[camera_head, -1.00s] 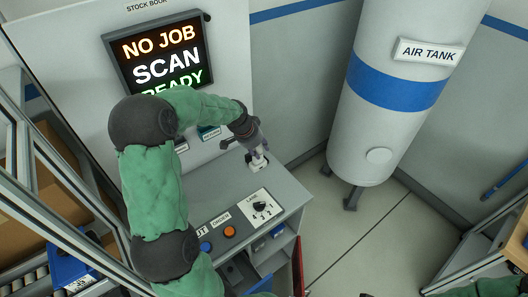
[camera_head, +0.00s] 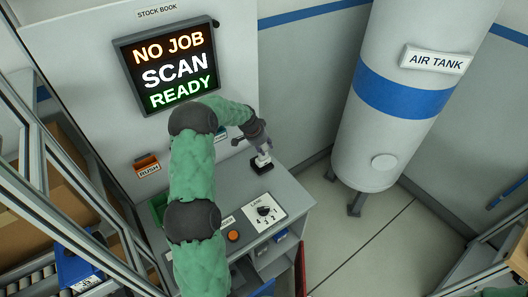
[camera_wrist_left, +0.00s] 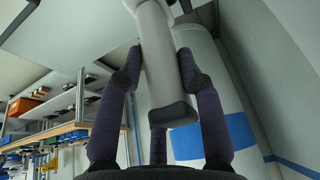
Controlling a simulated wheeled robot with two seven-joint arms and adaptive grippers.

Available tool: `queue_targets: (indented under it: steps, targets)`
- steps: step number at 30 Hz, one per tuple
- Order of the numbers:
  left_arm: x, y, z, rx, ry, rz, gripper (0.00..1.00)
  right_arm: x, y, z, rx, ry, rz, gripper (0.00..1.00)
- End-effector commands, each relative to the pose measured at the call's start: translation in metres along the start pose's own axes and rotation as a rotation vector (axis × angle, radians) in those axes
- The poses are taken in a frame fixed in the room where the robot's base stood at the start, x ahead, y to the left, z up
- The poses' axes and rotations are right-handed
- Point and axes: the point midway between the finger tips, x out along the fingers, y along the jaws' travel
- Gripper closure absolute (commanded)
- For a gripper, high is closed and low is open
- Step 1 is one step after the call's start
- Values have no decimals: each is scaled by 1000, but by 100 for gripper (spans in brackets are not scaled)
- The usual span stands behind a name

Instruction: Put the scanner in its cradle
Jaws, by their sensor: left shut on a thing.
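My left gripper (camera_head: 262,146) is over the back right of the grey console. In the left wrist view its dark purple fingers (camera_wrist_left: 160,75) are shut on the light grey scanner (camera_wrist_left: 163,65), whose dark butt end points towards the camera. In the head view only a small pale part of the scanner (camera_head: 262,160) shows below the fingers. A small black piece on the console, seemingly the cradle (camera_head: 260,169), is right under or around it. I cannot tell whether the scanner is seated or just above. My right gripper is out of view.
The screen (camera_head: 172,65) reads NO JOB, SCAN, READY. A lane dial (camera_head: 264,211) and an orange button (camera_head: 233,236) are on the console front. An orange holder labelled RELISH (camera_head: 147,165) is on the panel. The air tank (camera_head: 390,110) stands right, with clear floor before it.

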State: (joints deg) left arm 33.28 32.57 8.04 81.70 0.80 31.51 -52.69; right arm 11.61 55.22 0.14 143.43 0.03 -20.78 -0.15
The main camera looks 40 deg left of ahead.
Motion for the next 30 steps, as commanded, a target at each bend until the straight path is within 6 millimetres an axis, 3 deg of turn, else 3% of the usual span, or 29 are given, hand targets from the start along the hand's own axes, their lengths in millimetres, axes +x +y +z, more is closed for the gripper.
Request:
queue_targets:
  steps: [8, 21, 22, 24, 30]
  targets:
    - [30, -2, 10, -1, -1, 0, 100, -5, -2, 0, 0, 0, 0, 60]
    - [36, -2, 13, 0, 1, -1, 100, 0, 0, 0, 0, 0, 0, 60]
    - [36, -2, 13, 0, -1, 0, 55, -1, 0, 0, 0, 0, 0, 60]
    - [35, -2, 13, 0, -1, 0, 40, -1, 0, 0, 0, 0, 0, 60]
    - [35, -2, 13, 0, -1, 0, 40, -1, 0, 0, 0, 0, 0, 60]
